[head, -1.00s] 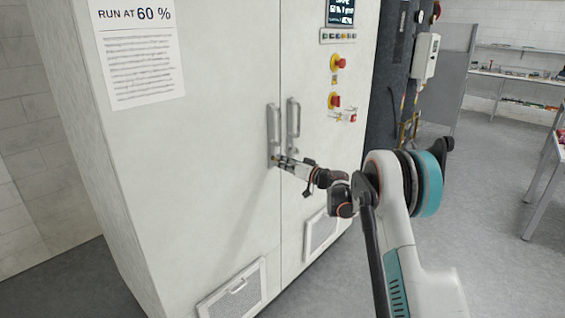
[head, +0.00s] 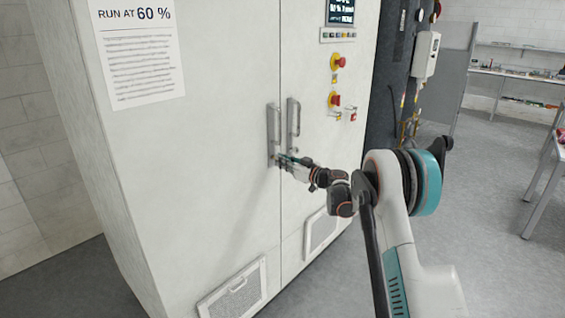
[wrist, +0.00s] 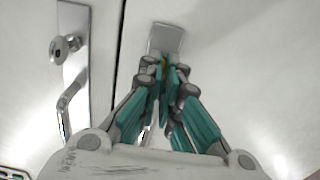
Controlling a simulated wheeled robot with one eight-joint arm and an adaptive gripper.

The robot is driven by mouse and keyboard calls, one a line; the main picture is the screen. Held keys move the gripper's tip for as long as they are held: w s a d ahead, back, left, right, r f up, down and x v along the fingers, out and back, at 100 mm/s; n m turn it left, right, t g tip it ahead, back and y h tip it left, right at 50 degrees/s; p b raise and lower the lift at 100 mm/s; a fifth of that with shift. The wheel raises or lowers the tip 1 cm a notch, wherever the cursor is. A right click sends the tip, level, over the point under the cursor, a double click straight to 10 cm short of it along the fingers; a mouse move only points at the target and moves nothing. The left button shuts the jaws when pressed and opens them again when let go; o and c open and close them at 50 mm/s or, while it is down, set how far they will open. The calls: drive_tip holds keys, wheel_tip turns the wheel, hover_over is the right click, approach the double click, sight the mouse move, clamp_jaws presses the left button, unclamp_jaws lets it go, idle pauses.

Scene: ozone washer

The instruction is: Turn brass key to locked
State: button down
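A small brass-coloured sliver, the brass key (wrist: 165,67), shows between my fingertips in the wrist view; most of it is hidden. My gripper (wrist: 163,78) is closed around it, in front of a grey lock plate (wrist: 166,38).
Red buttons (head: 337,62) and a display (head: 341,12) are higher on the white cabinet (head: 215,130). Vent grilles (head: 232,292) are low.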

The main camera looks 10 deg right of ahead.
drive_tip(key=c, duration=1.8)
unclamp_jaws()
drive_tip(key=v, duration=1.2)
drive_tip(key=shift+a, duration=0.1)
